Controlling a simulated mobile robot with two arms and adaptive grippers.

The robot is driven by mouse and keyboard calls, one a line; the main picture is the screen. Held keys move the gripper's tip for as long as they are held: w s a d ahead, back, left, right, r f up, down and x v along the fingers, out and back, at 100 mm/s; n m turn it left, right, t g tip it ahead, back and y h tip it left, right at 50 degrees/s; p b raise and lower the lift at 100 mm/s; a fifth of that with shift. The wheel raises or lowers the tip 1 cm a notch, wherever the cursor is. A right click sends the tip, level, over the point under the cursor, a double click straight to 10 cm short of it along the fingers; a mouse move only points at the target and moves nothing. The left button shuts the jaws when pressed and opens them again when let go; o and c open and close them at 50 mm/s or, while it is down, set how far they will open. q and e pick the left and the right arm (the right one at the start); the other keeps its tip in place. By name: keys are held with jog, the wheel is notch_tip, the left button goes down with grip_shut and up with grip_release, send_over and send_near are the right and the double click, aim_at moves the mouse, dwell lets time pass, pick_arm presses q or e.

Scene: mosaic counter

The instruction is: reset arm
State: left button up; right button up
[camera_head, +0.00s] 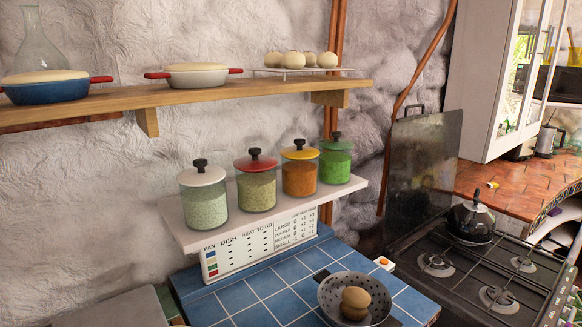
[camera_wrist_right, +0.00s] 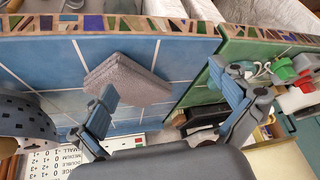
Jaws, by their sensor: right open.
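My right gripper (camera_wrist_right: 163,80) shows in the right wrist view with its two fingers spread wide apart. It is open, and nothing is gripped between the fingers. A grey, rough-textured block or folded cloth (camera_wrist_right: 130,78) lies on the blue tiles beyond the left finger, which partly overlaps it in the picture. I cannot tell whether they touch. In the head view neither gripper can be seen. My left gripper shows in no view.
Lidded jars (camera_head: 257,190) stand on a low shelf. A kettle (camera_head: 472,222) sits on the stove (camera_head: 480,270) at right. Dishes (camera_head: 45,90) line the upper wooden shelf (camera_head: 240,95).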

jog(key=s+d+f+m+t+h, duration=0.1)
jog(key=s+d+f+m+h, duration=0.3)
jog(key=s+d, duration=0.45)
jog(key=s+d+f+m+t+h, duration=0.1)
jog(key=s+d+m, duration=0.65)
jog(key=s, duration=0.25)
notch_tip(320, 180, down, 28)
jog(key=n+g+b, duration=0.1)
jog(key=g+b, duration=0.1)
jog(key=s+d+f+g, duration=0.1)
jog(key=s+d+f, duration=0.2)
jog(key=s+f, duration=1.4)
jog(key=shift+s+d+f+b, duration=0.15)
jog(key=shift+s+f+b, duration=0.05)
jog(key=shift+f+b, duration=0.2)
jog(key=shift+n, duration=0.25)
